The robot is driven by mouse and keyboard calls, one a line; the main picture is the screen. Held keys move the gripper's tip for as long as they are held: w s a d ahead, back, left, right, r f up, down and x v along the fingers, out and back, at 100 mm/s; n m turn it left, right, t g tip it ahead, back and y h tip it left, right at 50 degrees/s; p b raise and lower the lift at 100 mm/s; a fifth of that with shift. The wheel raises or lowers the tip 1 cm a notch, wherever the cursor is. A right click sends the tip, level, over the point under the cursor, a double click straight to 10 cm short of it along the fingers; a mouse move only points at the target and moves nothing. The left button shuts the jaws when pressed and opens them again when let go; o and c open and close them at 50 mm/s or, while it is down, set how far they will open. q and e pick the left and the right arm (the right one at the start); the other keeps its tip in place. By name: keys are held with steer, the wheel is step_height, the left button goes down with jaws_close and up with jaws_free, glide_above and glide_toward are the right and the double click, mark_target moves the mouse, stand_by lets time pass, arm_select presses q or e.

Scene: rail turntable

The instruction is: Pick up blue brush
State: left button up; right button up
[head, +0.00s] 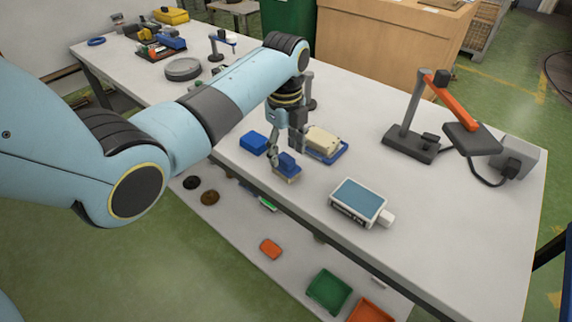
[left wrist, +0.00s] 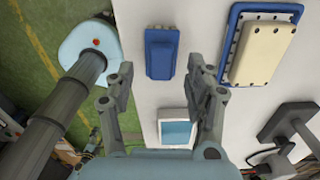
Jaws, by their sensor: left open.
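The blue brush (head: 287,162) lies on the table near its front edge, with a blue upper part over a tan lower part. In the left wrist view the brush (left wrist: 161,53) shows from above, between and just beyond the fingertips. My left gripper (head: 286,150) points down right over the brush, and its fingers partly cover it in the head view. In the left wrist view the two fingers of my left gripper (left wrist: 160,72) are spread apart with nothing held between them. My right gripper is not in view.
A blue box (head: 253,143) lies left of the brush. A blue tray (head: 330,158) with a cream block (head: 322,139) lies close behind it. A white device with a screen (head: 358,200) is to the right. An orange-armed stand (head: 405,140) is farther right. A lower shelf holds several bins.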

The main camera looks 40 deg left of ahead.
mark_target(286, 157)
arm_select(q)
steer(key=shift+w+f, duration=0.1)
steer(key=shift+f, duration=1.4)
jaws_close()
